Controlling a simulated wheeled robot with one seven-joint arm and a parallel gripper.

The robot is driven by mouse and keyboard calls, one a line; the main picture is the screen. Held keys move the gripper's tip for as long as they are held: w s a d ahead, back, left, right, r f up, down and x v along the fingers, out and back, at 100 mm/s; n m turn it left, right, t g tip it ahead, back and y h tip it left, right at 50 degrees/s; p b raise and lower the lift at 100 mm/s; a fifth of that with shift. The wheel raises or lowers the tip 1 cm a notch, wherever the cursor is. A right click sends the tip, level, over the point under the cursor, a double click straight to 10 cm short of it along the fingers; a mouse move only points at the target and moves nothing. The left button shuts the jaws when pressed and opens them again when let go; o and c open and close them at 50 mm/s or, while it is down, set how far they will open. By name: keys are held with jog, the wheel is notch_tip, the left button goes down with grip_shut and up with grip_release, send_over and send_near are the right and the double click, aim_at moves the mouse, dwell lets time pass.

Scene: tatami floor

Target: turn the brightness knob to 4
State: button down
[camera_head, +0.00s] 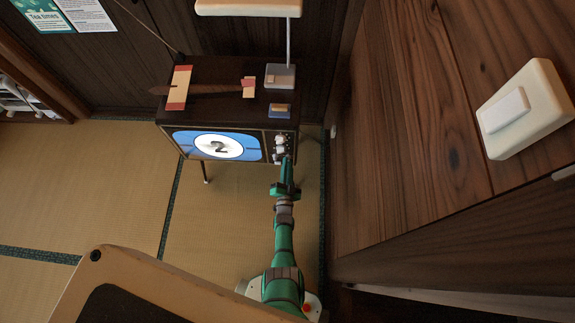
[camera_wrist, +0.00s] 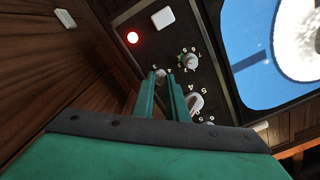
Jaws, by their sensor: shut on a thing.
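The television (camera_head: 225,103) stands on legs against the back wall, its lit screen showing a "2". Its dark control panel (camera_wrist: 143,42) carries several pale knobs with numbers around them. My gripper (camera_head: 288,162) reaches to the panel from the front. In the wrist view, my gripper's green fingers (camera_wrist: 163,78) are shut on a small pale knob (camera_wrist: 161,72), largely hidden between their tips. Another knob (camera_wrist: 187,60) with numbers sits just beyond it, and a larger pale knob (camera_wrist: 194,102) sits beside the fingers. I cannot read which knob is brightness, nor the held knob's setting.
A red light (camera_wrist: 132,37) and a white button (camera_wrist: 163,17) are on the panel. A wooden cabinet (camera_head: 400,170) stands close on the right. A chair-like wooden frame (camera_head: 160,275) is at the front left. The tatami floor (camera_head: 90,190) at left is clear.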

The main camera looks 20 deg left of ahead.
jog(key=m, duration=0.6)
jog(key=shift+f+m, duration=0.1)
jog(key=shift+m, duration=0.2)
jog(key=shift+s, duration=0.1)
dwell(0.4)
jog(key=c, duration=1.7)
grip_release()
jog(key=shift+c, duration=0.2)
jog(key=v, duration=1)
jog(key=shift+s, duration=0.35)
jog(key=shift+s+d, duration=0.1)
